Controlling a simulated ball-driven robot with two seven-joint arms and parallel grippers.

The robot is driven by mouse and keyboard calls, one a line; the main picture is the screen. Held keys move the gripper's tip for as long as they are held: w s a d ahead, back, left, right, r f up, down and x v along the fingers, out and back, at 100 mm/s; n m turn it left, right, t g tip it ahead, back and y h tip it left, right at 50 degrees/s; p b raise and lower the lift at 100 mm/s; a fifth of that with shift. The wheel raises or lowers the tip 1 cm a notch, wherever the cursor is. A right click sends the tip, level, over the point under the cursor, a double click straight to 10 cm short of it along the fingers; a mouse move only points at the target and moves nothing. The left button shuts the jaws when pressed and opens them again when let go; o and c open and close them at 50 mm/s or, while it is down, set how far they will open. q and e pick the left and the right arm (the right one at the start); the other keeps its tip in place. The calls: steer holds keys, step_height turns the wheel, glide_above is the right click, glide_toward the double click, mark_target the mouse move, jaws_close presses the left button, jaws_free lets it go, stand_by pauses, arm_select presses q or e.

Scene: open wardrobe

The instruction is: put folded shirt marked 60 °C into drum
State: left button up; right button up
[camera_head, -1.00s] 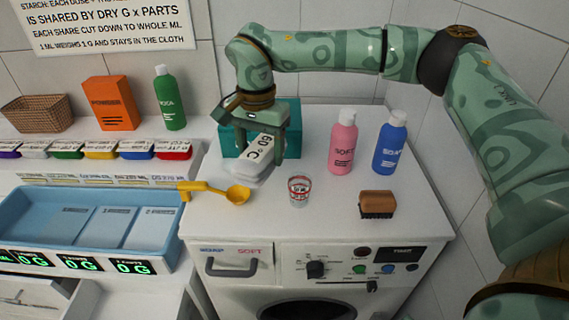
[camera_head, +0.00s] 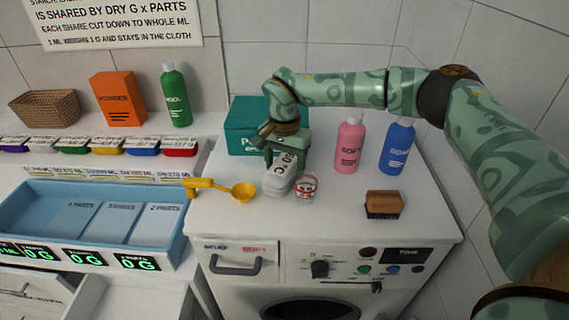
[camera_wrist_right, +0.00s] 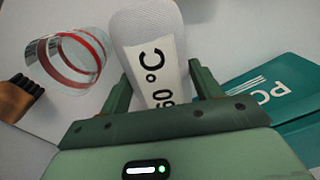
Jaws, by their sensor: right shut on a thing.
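The folded shirt marked 60 °C (camera_head: 281,178) is a small white bundle with a black-lettered label. My right gripper (camera_head: 282,153) is shut on it, above the washing machine top. In the right wrist view the shirt (camera_wrist_right: 146,30) sits between the two fingers (camera_wrist_right: 166,88), its label facing the camera. The drum opening (camera_head: 312,308) is a dark round at the bottom of the machine's front, cut off by the picture edge. My left gripper is out of view.
A measuring glass (camera_head: 307,188) stands right beside the shirt. A teal box (camera_head: 248,125) is behind the gripper. Pink (camera_head: 349,148) and blue (camera_head: 396,146) bottles, a brush (camera_head: 384,204) and a yellow scoop (camera_head: 243,191) stand around.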

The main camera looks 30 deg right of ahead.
steer(key=o, duration=1)
steer(key=shift+f, duration=0.1)
